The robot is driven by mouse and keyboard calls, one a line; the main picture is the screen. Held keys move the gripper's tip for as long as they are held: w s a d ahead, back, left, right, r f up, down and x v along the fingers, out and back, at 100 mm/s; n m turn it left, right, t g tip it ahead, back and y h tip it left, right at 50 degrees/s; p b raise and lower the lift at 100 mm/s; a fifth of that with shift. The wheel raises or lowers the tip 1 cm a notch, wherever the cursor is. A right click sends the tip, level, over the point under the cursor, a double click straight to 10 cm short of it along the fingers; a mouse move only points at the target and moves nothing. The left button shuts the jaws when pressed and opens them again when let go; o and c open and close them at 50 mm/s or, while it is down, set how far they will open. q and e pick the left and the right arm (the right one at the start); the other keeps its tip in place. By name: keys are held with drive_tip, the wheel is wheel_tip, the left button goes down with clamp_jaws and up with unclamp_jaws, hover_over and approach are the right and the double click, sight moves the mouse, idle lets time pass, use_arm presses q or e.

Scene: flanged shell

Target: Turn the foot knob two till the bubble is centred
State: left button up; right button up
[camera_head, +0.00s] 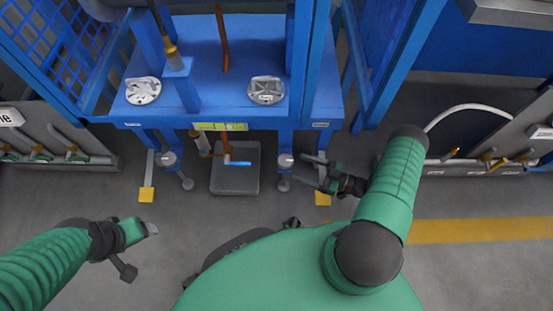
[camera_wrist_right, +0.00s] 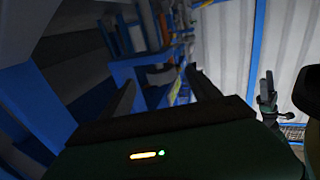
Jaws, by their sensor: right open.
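Two grey-white foot knobs show under the blue frame in the head view, a left one (camera_head: 168,159) and a right one (camera_head: 284,161). I cannot read which is number two. A yellow-green strip (camera_head: 220,126) lies on the frame's front edge; no bubble can be made out. My right gripper (camera_head: 304,170) is open and empty, just right of the right knob, with its fingers pointing left at it. Its dark fingers also show in the right wrist view (camera_wrist_right: 162,92). My left gripper (camera_head: 141,250) is over the floor at lower left, away from the frame; its opening is unclear.
A grey block (camera_head: 235,180) with a blue-handled part stands between the knobs. Yellow floor marks (camera_head: 146,195) lie near the feet. Two round metal plates, a left (camera_head: 143,90) and a right (camera_head: 267,90), sit on the blue deck (camera_head: 225,108). The floor in front is clear.

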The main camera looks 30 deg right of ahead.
drive_tip(key=b+x, duration=0.3)
drive_tip(key=x, duration=0.6)
drive_tip(key=shift+w+f, duration=0.1)
use_arm(q)
drive_tip(key=x, duration=0.3)
drive_tip(key=shift+s+f, duration=0.35)
drive_tip(key=shift+f, duration=0.05)
use_arm(e)
drive_tip(key=shift+w+a, duration=0.25)
drive_tip(key=shift+w, duration=0.05)
